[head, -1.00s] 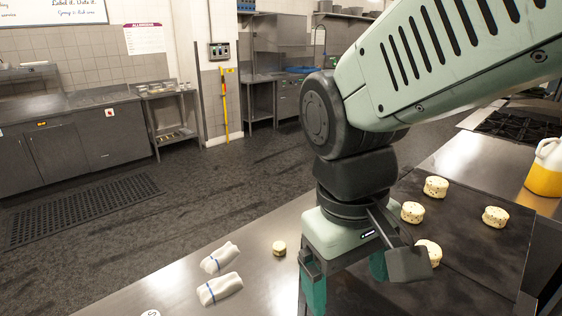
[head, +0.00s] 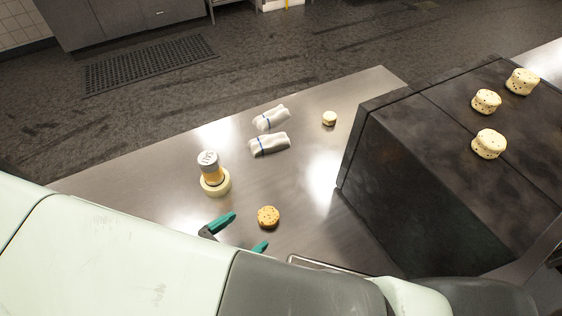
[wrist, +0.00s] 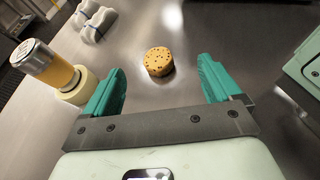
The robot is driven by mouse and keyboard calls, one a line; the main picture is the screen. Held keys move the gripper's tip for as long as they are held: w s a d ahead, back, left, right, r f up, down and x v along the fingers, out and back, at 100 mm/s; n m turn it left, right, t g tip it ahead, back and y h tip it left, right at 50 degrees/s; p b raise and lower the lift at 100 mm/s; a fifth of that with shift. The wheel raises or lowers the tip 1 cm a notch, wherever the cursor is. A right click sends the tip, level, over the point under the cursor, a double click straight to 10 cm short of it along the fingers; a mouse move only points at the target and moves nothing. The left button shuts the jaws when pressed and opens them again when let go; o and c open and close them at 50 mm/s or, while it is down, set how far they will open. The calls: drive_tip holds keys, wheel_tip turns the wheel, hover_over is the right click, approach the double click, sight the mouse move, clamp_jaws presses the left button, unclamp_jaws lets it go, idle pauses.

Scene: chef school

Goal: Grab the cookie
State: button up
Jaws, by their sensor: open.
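The cookie (head: 268,217) is round, golden-brown with dark chips, and lies on the metal counter in the head view. It also shows in the wrist view (wrist: 159,62), centred ahead of the fingers. My gripper (head: 241,234) has two green fingers spread apart at the lower middle of the head view. In the wrist view my gripper (wrist: 161,85) is open and empty, with the cookie a little beyond the gap between the fingertips. The fingers do not touch the cookie. My arm hides part of the near counter in the head view.
A shaker with a grey lid (head: 209,167) stands by a pale yellow ring-like piece (head: 216,184), close to the left finger. Rolled white cloths (head: 270,144) and a small pale round item (head: 329,118) lie farther back. A dark raised block (head: 430,160) with pale speckled rounds (head: 489,144) stands right.

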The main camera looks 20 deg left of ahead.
sight(264, 220)
drive_tip(key=shift+s+a+f+n+t+y, duration=0.1)
drive_tip(key=shift+s+f+n+t+y, duration=0.1)
drive_tip(key=shift+s+f+n+y, duration=0.25)
drive_tip(key=shift+s+a+f+n+t+y, duration=0.1)
drive_tip(key=shift+s+f+n+t+y, duration=0.2)
drive_tip(key=shift+f, duration=0.35)
drive_tip(key=x, duration=0.5)
drive_tip(key=shift+w+f, duration=0.15)
drive_tip(key=shift+f+x, duration=0.15)
drive_tip(key=shift+x, duration=1.2)
drive_tip(key=shift+f+x, duration=0.15)
drive_tip(key=shift+x, duration=1.2)
drive_tip(key=c, duration=1.2)
drive_tip(key=shift+o, duration=0.2)
